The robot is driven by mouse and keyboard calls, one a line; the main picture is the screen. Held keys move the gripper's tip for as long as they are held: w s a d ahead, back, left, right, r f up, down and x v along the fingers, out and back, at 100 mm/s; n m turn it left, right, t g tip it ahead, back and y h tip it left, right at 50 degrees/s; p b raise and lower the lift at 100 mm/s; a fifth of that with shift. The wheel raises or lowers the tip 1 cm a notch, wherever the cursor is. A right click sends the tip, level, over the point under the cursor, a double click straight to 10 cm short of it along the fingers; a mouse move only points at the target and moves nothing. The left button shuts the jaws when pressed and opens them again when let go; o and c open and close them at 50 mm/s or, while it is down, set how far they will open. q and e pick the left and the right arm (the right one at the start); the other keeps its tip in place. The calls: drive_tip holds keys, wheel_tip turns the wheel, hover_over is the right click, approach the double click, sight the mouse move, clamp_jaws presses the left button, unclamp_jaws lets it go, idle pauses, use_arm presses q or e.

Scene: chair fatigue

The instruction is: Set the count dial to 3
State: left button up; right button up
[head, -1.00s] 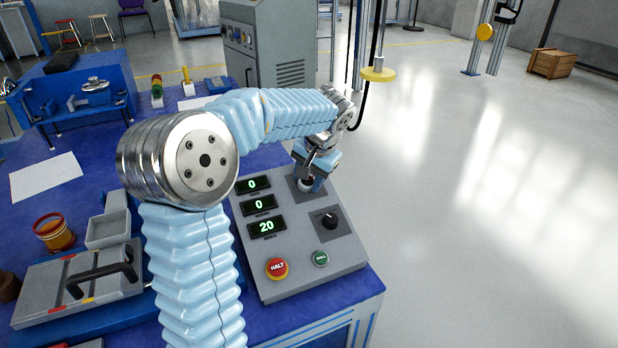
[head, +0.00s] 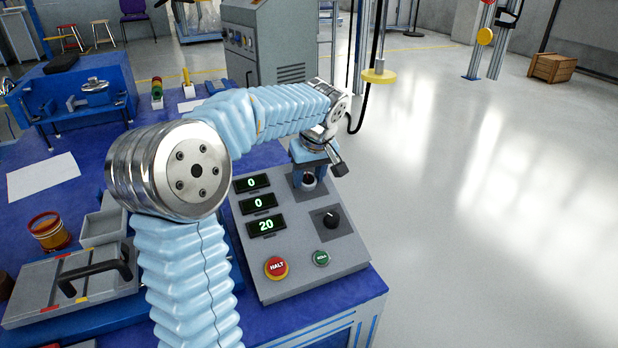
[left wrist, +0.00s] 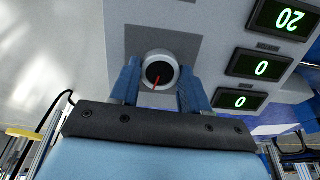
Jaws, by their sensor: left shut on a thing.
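The grey control panel (head: 300,251) lies on the blue bench. Two dials are on its right side: an upper dial (head: 309,182) and a lower black dial (head: 330,219). My left gripper (head: 308,177) reaches down on the upper dial and is shut on it. In the left wrist view its blue fingers stand on both sides of that dial (left wrist: 160,69), which has a light rim, dark face and red pointer line. The three displays read 0 (head: 252,183), 0 (head: 258,203) and 20 (head: 265,225) from top to bottom. My right gripper is not in view.
A red HALT button (head: 276,267) and a green button (head: 321,258) sit at the panel's near edge. A lidded grey case (head: 45,300) lies left of my arm. Open floor lies to the right.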

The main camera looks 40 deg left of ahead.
use_arm(q)
drive_tip(key=n+b, duration=0.1)
drive_tip(key=n, duration=0.3)
drive_tip(key=shift+f, duration=0.1)
drive_tip(key=shift+n+t+b, duration=0.3)
drive_tip(key=shift+n+b, duration=0.6)
drive_tip(key=shift+n, duration=1.3)
drive_tip(key=o, duration=1.1)
drive_tip(key=shift+c, duration=0.2)
drive_tip(key=p+v, duration=0.3)
drive_tip(key=v, duration=1.1)
drive_tip(key=shift+s+a+p, duration=0.1)
drive_tip(key=shift+p, duration=0.2)
